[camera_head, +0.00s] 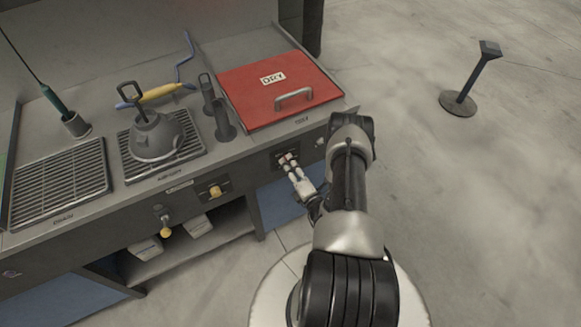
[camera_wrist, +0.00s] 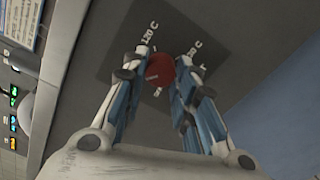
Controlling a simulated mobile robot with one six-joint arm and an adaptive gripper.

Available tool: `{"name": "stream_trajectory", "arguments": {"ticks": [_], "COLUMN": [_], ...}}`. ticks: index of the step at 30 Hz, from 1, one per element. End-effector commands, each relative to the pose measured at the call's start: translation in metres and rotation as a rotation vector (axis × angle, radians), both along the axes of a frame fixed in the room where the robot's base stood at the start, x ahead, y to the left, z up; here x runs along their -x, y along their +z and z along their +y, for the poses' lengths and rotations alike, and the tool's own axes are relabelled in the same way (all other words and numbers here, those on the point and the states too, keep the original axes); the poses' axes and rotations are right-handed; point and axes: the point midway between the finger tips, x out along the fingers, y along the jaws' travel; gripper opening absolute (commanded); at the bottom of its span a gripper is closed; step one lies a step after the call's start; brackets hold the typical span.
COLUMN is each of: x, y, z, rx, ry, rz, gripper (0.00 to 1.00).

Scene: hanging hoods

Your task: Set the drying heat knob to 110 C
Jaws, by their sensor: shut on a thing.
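The heat knob (camera_wrist: 158,76) is round and red, set on a dark square dial plate (camera_wrist: 118,50) on the grey front panel. White temperature marks ending in "C" show at the plate's left and right; their numbers are only partly legible. My gripper (camera_wrist: 161,65) is shut on the knob, with one finger on each side of it. In the head view my gripper (camera_head: 288,162) reaches the counter's front below the red lid marked DRY (camera_head: 252,92). There the fingers hide the knob, and I cannot read its setting.
A yellow knob (camera_head: 215,191) and a yellow-handled tap (camera_head: 166,231) stick out of the front panel, left of my gripper. A grey hood (camera_head: 155,140) stands on a grate. Blue panels and an open shelf lie below. The floor at right is clear except for a post (camera_head: 468,85).

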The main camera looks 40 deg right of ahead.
Motion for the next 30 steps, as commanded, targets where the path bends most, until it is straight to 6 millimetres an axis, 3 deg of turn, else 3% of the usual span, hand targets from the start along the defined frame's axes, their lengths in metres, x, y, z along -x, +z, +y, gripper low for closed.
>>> {"name": "stream_trajectory", "arguments": {"ticks": [12,27,28,30], "x": [-0.0011,-0.0011,-0.0011,-0.0011], "y": [0.0013,0.0019,0.0019,0.0018], "z": [0.0001,0.0,0.0,0.0], "rx": [-0.159,-0.175,-0.175,-0.175], "ry": [0.002,0.003,0.003,0.003], "rz": [-0.042,-0.047,-0.047,-0.047], "gripper": [0.02,0.02,0.27,0.32]}}
